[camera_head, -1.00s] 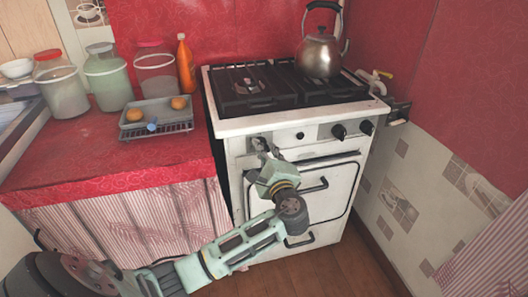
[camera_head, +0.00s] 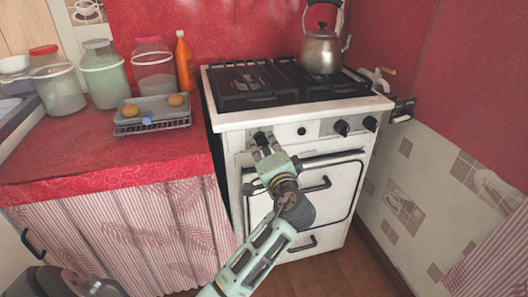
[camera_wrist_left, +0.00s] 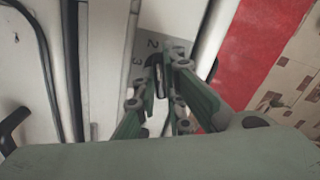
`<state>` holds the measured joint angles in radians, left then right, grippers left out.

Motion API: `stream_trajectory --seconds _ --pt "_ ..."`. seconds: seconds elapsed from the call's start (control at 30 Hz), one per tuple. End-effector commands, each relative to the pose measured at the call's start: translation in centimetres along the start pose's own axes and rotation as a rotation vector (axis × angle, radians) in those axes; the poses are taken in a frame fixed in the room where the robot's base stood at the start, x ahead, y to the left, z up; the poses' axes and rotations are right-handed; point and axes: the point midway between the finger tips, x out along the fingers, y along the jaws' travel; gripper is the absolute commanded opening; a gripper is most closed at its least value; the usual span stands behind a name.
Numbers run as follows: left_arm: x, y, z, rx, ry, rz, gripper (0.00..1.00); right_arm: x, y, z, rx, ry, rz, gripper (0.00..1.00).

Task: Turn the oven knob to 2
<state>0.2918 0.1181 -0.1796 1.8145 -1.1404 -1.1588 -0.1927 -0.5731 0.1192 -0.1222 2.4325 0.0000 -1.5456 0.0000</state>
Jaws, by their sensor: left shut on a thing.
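The white stove (camera_head: 305,210) stands against the red wall, with its control panel (camera_head: 322,128) below the hob. My left gripper (camera_head: 262,139) is at the left end of that panel, shut on the oven knob there. The fingers mostly cover this knob in the head view. In the left wrist view, the fingertips (camera_wrist_left: 162,74) close around the dark knob (camera_wrist_left: 158,80). Beside it, the dial plate (camera_wrist_left: 152,42) shows the numbers 2 and 3. The knob's pointer direction cannot be read. My right gripper is not in view.
The oven door handle (camera_head: 316,185) sticks out just below my gripper. A kettle (camera_head: 320,52) stands on the hob. The red counter (camera_head: 60,160) at left holds jars, a bottle and a tray.

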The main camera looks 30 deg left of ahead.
Motion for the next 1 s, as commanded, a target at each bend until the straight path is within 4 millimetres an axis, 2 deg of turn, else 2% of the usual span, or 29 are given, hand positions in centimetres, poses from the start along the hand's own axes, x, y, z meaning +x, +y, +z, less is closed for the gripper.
stream_trajectory --seconds 0.07,0.4,0.87,0.9,1.0 --pt "-0.1 0.5 0.1 -0.045 -0.001 0.005 0.0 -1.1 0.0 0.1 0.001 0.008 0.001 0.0" --pt "-0.1 0.3 0.1 -0.148 -0.002 0.005 0.0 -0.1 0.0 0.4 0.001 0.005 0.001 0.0" --pt "-0.1 0.2 0.1 -0.159 -0.003 0.005 0.0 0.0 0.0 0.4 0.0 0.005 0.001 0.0" --pt "-0.1 0.2 0.1 -0.159 -0.003 0.005 0.11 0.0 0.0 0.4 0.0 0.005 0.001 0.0" --pt "0.0 0.2 0.1 -0.159 -0.002 0.004 0.2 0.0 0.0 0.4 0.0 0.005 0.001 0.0"
